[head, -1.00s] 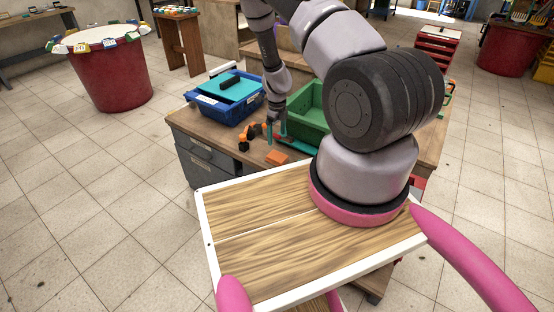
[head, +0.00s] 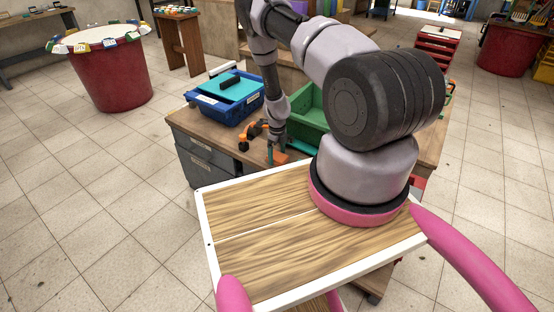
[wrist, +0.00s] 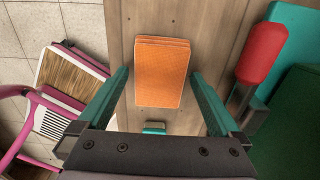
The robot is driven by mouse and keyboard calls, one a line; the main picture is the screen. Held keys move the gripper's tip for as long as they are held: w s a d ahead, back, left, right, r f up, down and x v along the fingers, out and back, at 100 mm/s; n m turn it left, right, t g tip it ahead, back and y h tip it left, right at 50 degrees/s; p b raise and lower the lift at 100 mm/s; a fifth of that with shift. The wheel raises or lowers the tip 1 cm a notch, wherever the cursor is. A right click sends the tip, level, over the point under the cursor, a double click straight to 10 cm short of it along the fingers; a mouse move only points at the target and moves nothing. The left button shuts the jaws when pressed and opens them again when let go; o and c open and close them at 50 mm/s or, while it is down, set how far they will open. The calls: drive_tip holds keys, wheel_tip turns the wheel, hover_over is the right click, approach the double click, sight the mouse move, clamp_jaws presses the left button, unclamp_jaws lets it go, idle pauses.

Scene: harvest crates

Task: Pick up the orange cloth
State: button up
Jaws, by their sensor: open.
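The orange cloth (wrist: 162,72) is a folded rectangle lying flat on the wooden tabletop. It shows in the wrist view between and beyond the two teal fingers. In the head view the cloth (head: 280,158) is a small orange patch near the table's front edge, partly hidden by my gripper. My gripper (wrist: 158,100) is open and empty, above the cloth with one finger to each side of it. In the head view my gripper (head: 277,155) points down at the cloth. I cannot tell how far the fingertips are above it.
A red-handled tool (wrist: 263,52) and a green crate (head: 308,107) lie right of the cloth. A blue crate (head: 225,112) stands at the table's left, with an orange and black tool (head: 252,132) in front of it. A small teal object (wrist: 154,128) shows below the cloth.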

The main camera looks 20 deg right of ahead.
sight(277, 156)
drive_tip(key=c, duration=1.2)
drive_tip(key=shift+r, duration=0.1)
wheel_tip(277, 156, up, 10)
drive_tip(key=shift+f, duration=0.1)
